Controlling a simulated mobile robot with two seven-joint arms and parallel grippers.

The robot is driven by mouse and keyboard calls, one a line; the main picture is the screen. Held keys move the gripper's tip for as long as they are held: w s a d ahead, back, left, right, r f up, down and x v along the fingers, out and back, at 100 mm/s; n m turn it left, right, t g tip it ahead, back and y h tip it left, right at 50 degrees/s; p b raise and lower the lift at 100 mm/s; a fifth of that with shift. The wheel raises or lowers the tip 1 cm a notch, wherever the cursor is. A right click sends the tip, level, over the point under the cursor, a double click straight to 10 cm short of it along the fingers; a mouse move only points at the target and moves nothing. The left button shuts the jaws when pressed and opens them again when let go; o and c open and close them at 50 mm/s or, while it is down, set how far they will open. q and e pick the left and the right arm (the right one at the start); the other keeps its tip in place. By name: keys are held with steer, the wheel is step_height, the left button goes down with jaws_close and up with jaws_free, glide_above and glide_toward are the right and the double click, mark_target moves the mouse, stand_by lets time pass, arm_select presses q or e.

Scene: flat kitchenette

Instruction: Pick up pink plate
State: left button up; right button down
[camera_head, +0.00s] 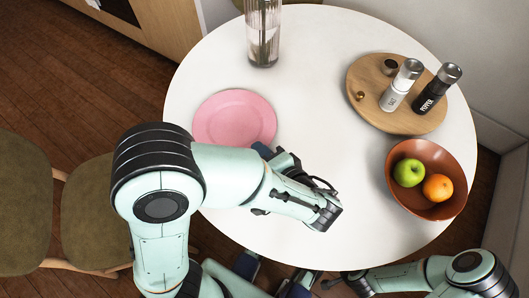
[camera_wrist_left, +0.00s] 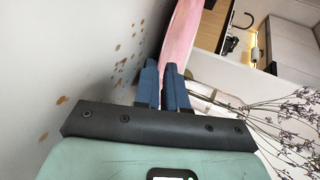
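The pink plate (camera_head: 235,117) is at the left of the round white table in the head view. It also shows nearly edge-on, as a pink band, in the left wrist view (camera_wrist_left: 181,35). My left gripper (camera_head: 264,151) is at the plate's near right rim. In the left wrist view its blue fingers (camera_wrist_left: 163,68) are close together, with the rim between their tips. The head view hides part of the fingers behind the wrist.
A glass vase (camera_head: 263,38) stands behind the plate. A wooden board (camera_head: 372,112) with salt and pepper mills is at the back right. A brown bowl (camera_head: 437,207) with an apple and an orange is at the right. The table's middle is clear. Chairs stand left.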

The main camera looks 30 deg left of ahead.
arm_select(q)
jaws_close()
stand_by(1.3)
